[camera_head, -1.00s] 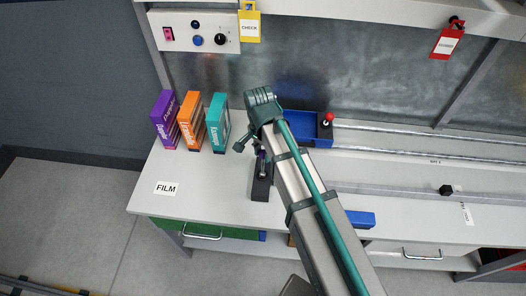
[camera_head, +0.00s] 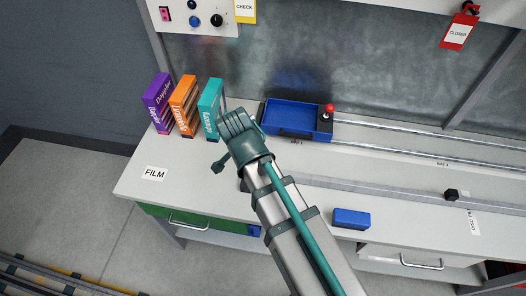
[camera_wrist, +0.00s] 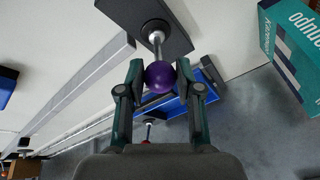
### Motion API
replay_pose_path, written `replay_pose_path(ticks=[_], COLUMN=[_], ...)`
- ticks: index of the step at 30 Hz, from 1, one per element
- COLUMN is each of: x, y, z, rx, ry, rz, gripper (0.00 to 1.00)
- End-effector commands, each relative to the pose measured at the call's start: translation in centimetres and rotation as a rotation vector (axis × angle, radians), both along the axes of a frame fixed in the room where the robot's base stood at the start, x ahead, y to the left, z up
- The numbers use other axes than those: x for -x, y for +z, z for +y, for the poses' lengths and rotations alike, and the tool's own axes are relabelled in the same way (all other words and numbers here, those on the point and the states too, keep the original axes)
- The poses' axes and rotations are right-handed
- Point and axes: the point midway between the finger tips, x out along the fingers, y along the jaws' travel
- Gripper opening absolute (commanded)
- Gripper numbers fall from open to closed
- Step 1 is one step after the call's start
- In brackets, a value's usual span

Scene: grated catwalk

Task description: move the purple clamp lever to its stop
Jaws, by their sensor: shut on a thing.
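In the wrist view the purple ball knob (camera_wrist: 160,77) of the clamp lever sits between the two fingers of my gripper (camera_wrist: 160,70), which are shut on it. A silver rod (camera_wrist: 157,42) runs from the knob to a dark base plate (camera_wrist: 175,38) at the top of the picture. In the head view my arm covers the clamp and its lever, and my fingers are hidden too. The lever's stop cannot be made out.
Purple, orange and teal boxes (camera_head: 210,108) stand left of my arm. A blue tray (camera_head: 290,118) and a red-knobbed lever (camera_head: 328,111) are behind it. A blue block (camera_head: 351,219) lies right. The bench by the FILM label (camera_head: 154,173) is clear.

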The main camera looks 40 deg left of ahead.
Motion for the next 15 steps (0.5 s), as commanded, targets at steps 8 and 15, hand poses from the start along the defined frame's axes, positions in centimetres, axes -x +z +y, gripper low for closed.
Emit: replay_pose_path(ticks=[8, 15], x=[1.8, 2.2], y=[-0.8, -1.0], z=[-0.6, -0.9], rx=[0.010, 0.011], ry=[-0.003, -0.004], rz=[0.004, 0.005], gripper=[0.00, 0.00])
